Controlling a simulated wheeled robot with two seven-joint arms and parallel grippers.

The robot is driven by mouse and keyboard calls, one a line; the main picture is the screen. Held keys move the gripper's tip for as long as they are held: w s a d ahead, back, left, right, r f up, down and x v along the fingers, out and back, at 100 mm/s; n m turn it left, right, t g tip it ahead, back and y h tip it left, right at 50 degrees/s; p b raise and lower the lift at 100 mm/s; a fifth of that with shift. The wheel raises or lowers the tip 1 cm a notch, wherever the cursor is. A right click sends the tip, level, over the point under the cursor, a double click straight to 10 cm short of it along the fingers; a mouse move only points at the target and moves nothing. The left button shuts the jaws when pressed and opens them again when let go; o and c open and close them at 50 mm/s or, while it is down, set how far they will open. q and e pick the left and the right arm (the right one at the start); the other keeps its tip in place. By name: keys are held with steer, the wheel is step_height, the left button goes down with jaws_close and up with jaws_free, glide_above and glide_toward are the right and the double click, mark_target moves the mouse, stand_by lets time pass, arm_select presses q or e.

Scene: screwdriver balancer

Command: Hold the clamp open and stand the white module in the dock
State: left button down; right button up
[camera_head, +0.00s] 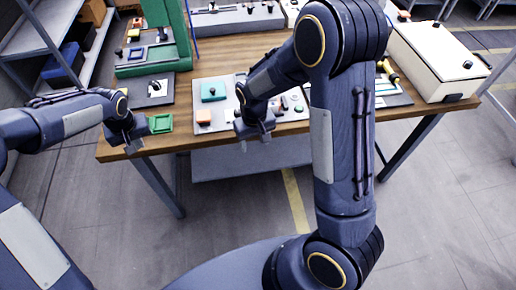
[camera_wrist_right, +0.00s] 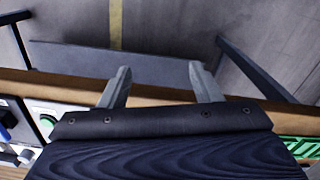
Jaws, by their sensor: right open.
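My right gripper (camera_head: 256,136) hangs at the table's front edge, in front of a light panel (camera_head: 228,118). In the right wrist view its two fingers (camera_wrist_right: 163,84) are apart with nothing between them. My left gripper (camera_head: 134,145) is over the front left corner of the table, beside a green square frame (camera_head: 160,123); its jaw opening is too small to judge. The panel carries a teal block (camera_head: 213,91), an orange block (camera_head: 203,116) and small buttons. I cannot tell which parts are the white module, clamp or dock; my right arm hides part of the table.
A tall green stand (camera_head: 151,69) and a grey unit (camera_head: 236,19) are at the back. A dark mat (camera_head: 148,91) lies at left, a large cream box (camera_head: 432,58) at right. The wooden table edge (camera_head: 190,141) runs below the grippers; open floor lies in front.

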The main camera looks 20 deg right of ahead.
arm_select(q)
steer(key=shift+d+r, duration=0.1)
steer(key=shift+d, duration=0.05)
arm_select(e)
steer(key=s+d+r+m, duration=0.2)
steer(key=s+d+r, duration=0.2)
steer(key=s+r, duration=0.7)
steer(key=shift+s+d+r+m, duration=0.25)
steer(key=shift+d+r+m, duration=0.05)
steer(key=shift+d+r, duration=0.1)
steer(key=shift+r, duration=0.1)
step_height(320, 180, up, 6)
steer(key=shift+f, duration=0.1)
arm_select(q)
step_height(320, 180, up, 7)
steer(key=p, duration=0.4)
arm_select(e)
step_height(320, 180, up, 4)
steer(key=shift+a, duration=0.1)
